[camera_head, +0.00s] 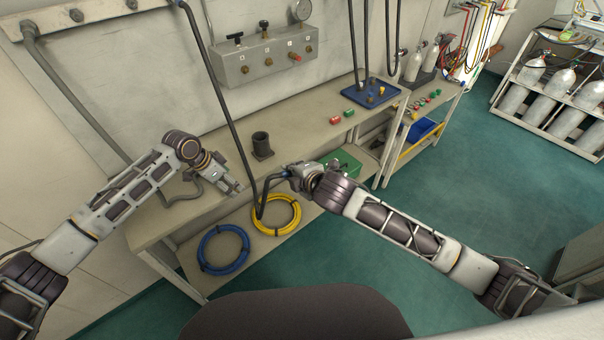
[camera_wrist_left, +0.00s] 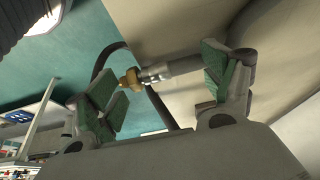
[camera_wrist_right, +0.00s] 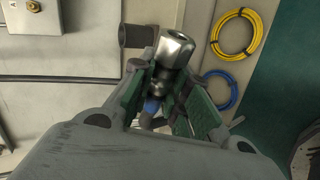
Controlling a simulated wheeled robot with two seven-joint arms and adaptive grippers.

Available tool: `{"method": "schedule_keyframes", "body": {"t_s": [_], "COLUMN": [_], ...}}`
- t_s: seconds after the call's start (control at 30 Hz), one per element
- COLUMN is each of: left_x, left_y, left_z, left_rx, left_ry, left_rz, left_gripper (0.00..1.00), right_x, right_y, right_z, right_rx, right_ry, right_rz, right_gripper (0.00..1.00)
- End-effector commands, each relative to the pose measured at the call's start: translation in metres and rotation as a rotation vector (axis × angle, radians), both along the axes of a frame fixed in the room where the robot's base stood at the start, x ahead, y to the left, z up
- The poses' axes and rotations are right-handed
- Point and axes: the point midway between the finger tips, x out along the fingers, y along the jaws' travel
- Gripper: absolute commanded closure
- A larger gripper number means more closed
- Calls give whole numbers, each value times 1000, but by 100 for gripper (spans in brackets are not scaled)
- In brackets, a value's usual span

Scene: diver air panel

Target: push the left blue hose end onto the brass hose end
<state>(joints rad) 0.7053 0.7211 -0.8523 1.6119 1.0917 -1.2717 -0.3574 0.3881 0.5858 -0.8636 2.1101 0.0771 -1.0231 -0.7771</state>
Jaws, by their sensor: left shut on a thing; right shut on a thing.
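My left gripper (camera_head: 231,186) is low over the bench. In the left wrist view it is shut on the brass hose end (camera_wrist_left: 130,78), whose brass tip and silver collar (camera_wrist_left: 155,73) show between the green finger pads. A grey hose (camera_head: 178,200) loops on the bench beside this gripper. My right gripper (camera_head: 288,173) is to its right, near the bench's front edge. It is shut on the left blue hose end, a silver fitting (camera_wrist_right: 176,50) with an open mouth and a blue band (camera_wrist_right: 152,106) behind. The two ends are apart.
A black hose (camera_head: 222,88) hangs down between my grippers and loops up to the right one. A dark cup-like holder (camera_head: 262,146) stands on the bench (camera_head: 310,137). Blue (camera_head: 224,268) and yellow (camera_head: 277,230) hose coils lie on the lower shelf.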

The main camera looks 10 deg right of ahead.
Motion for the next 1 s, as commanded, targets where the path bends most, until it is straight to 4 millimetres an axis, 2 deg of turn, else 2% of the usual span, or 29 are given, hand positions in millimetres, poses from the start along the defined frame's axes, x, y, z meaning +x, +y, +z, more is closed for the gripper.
{"method": "schedule_keyframes", "body": {"t_s": [1.0], "left_x": [0], "left_y": [0], "left_z": [0], "left_rx": [-1], "left_ry": [-1], "left_rz": [0], "left_gripper": [49], "right_x": [-3], "right_y": [71], "right_z": [32], "right_rx": [-8], "right_ry": [12], "right_rz": [205], "right_gripper": [100]}}
